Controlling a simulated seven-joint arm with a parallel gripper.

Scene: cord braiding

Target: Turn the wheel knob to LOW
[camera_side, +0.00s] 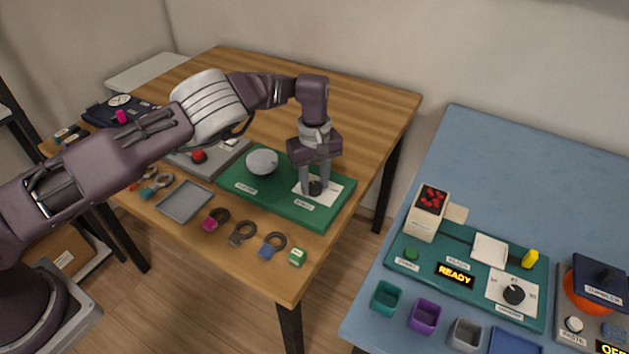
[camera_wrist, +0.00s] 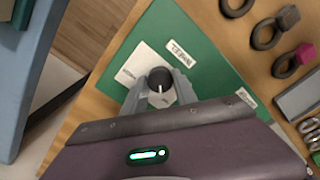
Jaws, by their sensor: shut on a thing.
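The wheel knob (camera_wrist: 160,80) is a small black dial with a white pointer line, on a white plate (camera_wrist: 134,66) set in a green board (camera_wrist: 190,35) labelled "WHEEL". In the side view the knob (camera_side: 316,188) is mostly hidden between the fingers. My gripper (camera_side: 316,184) points straight down over the plate and is shut on the knob. In the wrist view my gripper (camera_wrist: 160,93) has one finger on each side of the knob. The pointer line runs toward the bottom of the wrist view. I cannot read the markings on the plate.
A grey-white disc (camera_side: 262,161) stands on the same green board, left of the gripper. Several ringed tags and a grey tray (camera_side: 186,201) lie along the front edge. A blue table (camera_side: 540,170) at right holds another dial panel with a lit "READY" display (camera_side: 455,275).

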